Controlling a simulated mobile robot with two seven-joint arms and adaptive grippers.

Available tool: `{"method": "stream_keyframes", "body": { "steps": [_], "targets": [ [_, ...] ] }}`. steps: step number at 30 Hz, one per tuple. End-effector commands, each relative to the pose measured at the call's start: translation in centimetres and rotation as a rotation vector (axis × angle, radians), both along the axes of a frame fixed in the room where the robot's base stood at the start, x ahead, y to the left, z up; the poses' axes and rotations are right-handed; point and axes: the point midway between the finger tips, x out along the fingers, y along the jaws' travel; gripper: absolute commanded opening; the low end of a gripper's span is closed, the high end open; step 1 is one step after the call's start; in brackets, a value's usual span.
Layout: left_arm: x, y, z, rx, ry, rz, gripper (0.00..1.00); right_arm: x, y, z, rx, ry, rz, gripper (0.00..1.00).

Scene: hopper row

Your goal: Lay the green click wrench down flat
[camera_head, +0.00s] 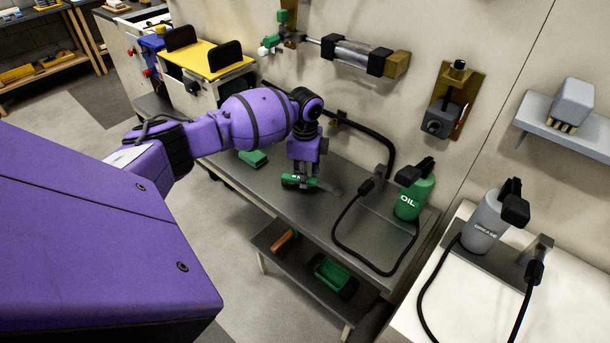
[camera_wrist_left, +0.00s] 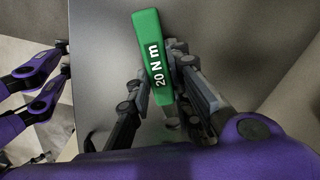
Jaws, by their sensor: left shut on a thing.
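The green click wrench (camera_wrist_left: 151,45) shows in the left wrist view, its green handle marked "20 N m" reaching up the picture over the grey bench top. It also shows in the head view as a small green piece (camera_head: 290,180) low over the bench. My left gripper (camera_head: 303,180) points down at it and is shut on it; in the left wrist view its dark fingers (camera_wrist_left: 160,85) stand either side of the handle. I cannot tell whether the wrench touches the bench. My right gripper is not in view.
The grey bench (camera_head: 270,188) has free room around the gripper. A green block (camera_head: 253,158) lies behind left. A green oil can (camera_head: 414,195) and black hose (camera_head: 345,245) stand to the right. A green bin (camera_head: 333,273) sits on the lower shelf.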

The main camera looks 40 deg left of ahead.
Motion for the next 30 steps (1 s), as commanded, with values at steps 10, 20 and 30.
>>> {"method": "stream_keyframes", "body": {
  "steps": [10,20,30],
  "targets": [
    [0.0,0.0,0.1,0.0,0.0,0.0,0.41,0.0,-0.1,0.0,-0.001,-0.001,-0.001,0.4],
    [0.1,0.0,1.9,-0.001,-0.004,0.0,0.41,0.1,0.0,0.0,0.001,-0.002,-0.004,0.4],
    [0.0,0.0,9.0,0.0,-0.003,0.0,0.41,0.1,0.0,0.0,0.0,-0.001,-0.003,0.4]
  ]
}}
